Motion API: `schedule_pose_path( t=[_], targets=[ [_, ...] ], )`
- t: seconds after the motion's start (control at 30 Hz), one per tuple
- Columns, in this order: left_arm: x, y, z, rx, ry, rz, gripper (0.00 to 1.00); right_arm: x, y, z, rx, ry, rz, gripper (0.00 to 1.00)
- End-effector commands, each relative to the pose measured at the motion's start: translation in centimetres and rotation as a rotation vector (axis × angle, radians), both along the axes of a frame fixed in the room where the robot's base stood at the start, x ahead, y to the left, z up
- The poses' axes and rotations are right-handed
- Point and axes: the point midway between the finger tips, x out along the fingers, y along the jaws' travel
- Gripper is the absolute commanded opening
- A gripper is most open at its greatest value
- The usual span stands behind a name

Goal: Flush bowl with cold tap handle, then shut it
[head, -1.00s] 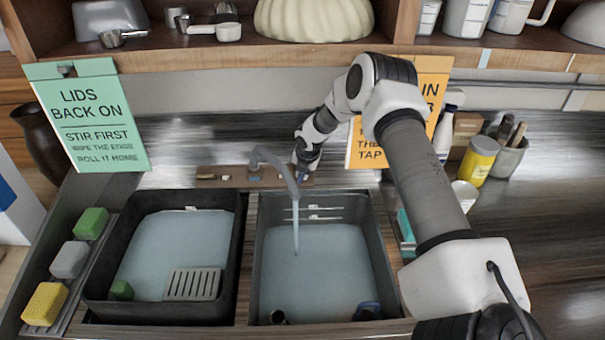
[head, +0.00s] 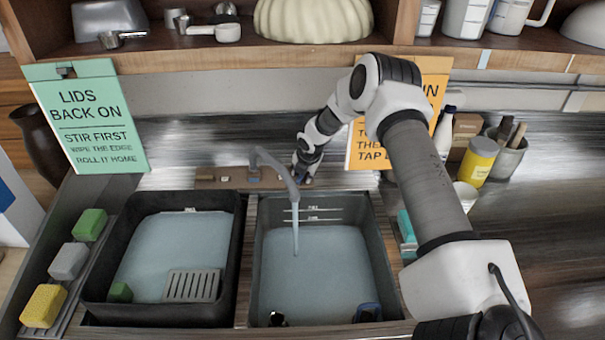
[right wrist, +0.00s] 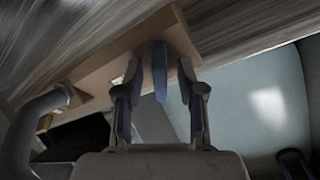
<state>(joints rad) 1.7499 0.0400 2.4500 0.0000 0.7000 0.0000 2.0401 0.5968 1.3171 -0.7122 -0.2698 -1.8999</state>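The tap's grey spout (head: 277,168) arches over the right basin (head: 385,255), and a stream of water (head: 296,230) falls from it. The basin holds pale blue water. My right gripper (head: 303,172) is at the back rail, just right of the spout. In the right wrist view, the blue tap handle (right wrist: 160,72) stands between the fingers of my right gripper (right wrist: 160,75), which are apart with a gap on each side. The spout is at the left of that view (right wrist: 28,122). No separate bowl can be made out in the basin. My left gripper is not in view.
A left basin (head: 240,225) holds water, a grey grate (head: 192,286) and a green block (head: 120,292). Sponges lie at far left. A yellow-labelled jar (head: 478,160) and pots stand on the right counter. A shelf (head: 270,58) overhangs the back.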

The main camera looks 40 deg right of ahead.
Motion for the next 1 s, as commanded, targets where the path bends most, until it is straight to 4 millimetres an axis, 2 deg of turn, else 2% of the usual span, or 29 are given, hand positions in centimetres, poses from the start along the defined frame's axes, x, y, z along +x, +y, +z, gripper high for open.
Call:
schedule_pose_path(
  t=[0.17,0.27,0.6,0.7,1.0],
  targets=[
    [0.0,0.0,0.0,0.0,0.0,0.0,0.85,-0.1,0.0,0.3,0.0,-0.001,0.001,0.39],
    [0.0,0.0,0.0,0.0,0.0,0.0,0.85,-0.5,0.3,1.4,0.002,-0.001,0.0,0.39],
    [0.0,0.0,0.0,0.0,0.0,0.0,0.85,-3.7,1.7,8.8,0.002,-0.004,0.002,0.39],
    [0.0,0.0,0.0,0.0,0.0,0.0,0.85,-4.3,1.9,10.2,0.003,-0.003,-0.001,0.39],
    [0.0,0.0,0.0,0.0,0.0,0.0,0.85,-4.7,2.0,10.8,0.0,0.0,0.001,0.39]
  ],
)
